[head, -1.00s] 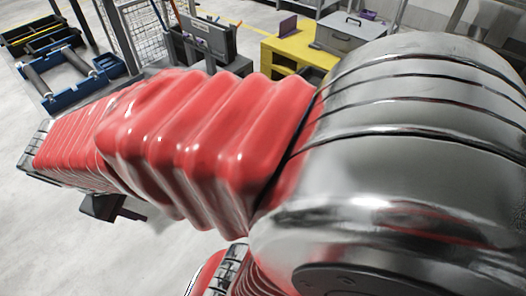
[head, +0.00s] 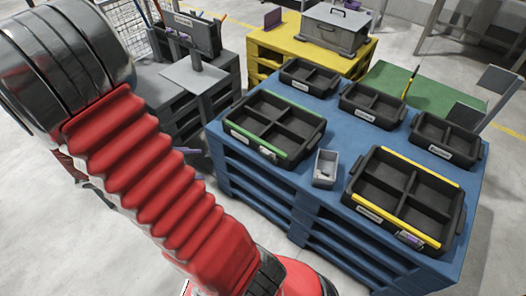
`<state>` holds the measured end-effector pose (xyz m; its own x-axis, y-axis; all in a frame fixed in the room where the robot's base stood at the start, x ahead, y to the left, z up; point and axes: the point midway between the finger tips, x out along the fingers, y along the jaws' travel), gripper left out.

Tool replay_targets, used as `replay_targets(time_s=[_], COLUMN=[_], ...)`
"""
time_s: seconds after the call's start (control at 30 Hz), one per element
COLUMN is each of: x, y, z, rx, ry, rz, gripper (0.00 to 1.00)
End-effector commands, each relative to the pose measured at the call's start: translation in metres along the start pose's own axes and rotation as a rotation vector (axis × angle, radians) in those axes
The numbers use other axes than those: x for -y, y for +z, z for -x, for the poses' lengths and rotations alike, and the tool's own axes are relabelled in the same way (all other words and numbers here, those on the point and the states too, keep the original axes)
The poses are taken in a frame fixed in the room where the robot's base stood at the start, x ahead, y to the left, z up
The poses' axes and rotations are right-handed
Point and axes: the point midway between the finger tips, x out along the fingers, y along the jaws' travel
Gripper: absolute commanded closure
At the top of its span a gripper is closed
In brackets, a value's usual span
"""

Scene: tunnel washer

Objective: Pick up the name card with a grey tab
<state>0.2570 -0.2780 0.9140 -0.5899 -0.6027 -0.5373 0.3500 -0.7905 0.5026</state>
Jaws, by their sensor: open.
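I cannot make out a name card with a grey tab for certain. Small pale labels or cards sit on the fronts of the black trays; one is at the corner of the green-edged tray (head: 303,149), with a second small piece (head: 268,152) beside it. The yellow-edged tray (head: 440,181) has a pale label (head: 369,213) and a purplish piece (head: 409,239) on its front. A small grey box (head: 325,171) between these trays holds something small that I cannot identify. My arm crosses the left side of the head view. My gripper does not show clearly enough to place.
The trays stand on a blue pallet stack (head: 305,198), with smaller black trays (head: 309,76) at its back. A yellow pallet (head: 290,48) carries a grey lidded box (head: 335,30). A grey stand (head: 198,75) is left of the blue stack. Bare floor lies in front.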

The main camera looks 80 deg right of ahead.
Motion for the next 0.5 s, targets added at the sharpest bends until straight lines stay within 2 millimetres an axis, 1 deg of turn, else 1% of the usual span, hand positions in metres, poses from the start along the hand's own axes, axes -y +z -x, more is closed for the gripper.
replay_targets(time_s=[0.03, 0.33, 0.5], x=[-0.002, -0.015, -0.018], y=[-0.004, -0.022, -0.035], z=[-0.010, -0.062, -0.092], rx=[0.033, 0.194, 0.269], ry=[0.015, 0.127, 0.189], rz=[0.021, 0.146, 0.226], gripper=[0.50, 0.50, 0.50])
